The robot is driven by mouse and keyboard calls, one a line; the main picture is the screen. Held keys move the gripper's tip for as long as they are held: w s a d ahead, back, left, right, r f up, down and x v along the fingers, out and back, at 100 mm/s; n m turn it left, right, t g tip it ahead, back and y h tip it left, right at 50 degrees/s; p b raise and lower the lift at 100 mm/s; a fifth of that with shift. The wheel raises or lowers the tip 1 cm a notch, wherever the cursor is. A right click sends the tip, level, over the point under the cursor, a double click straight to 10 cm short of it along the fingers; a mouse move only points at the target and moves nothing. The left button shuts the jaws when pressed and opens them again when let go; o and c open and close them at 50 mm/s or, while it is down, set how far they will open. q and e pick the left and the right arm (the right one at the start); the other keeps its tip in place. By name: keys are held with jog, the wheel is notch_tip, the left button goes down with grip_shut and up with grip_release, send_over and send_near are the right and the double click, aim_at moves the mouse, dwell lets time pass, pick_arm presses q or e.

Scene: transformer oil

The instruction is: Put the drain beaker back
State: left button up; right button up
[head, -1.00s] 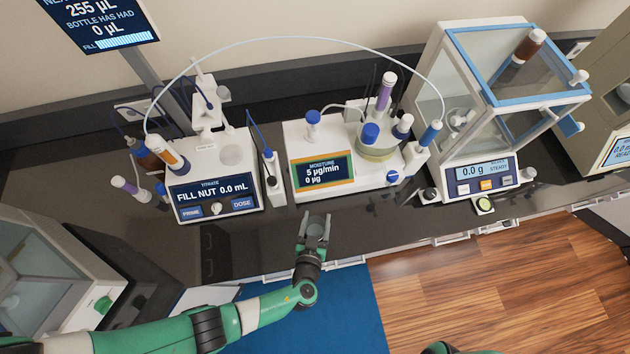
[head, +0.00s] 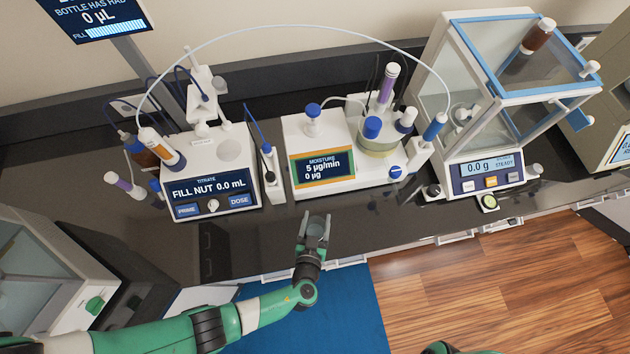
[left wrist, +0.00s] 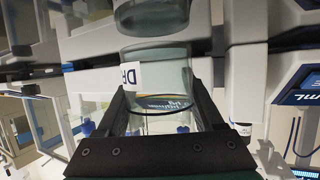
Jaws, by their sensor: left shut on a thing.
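The drain beaker (left wrist: 160,80) is a clear glass vessel with a white label starting "DR", seen in the left wrist view. My left gripper (left wrist: 160,115) is shut on it, one dark finger on each side of the glass. In the head view my left gripper (head: 314,228) is over the front edge of the dark bench, in front of the moisture unit. The beaker is hard to make out between the fingers there. My right gripper is out of view.
The titrator (head: 212,200) stands left of the gripper and the moisture unit (head: 345,185) behind it. The balance (head: 485,190) stands to the right. A strip of dark bench (head: 235,245) in front of the titrator is clear. A blue mat (head: 345,300) lies on the floor.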

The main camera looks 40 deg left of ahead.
pick_arm(q)
jog(key=shift+f+b, duration=0.35)
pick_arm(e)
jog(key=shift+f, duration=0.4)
pick_arm(q)
jog(key=o, duration=1.4)
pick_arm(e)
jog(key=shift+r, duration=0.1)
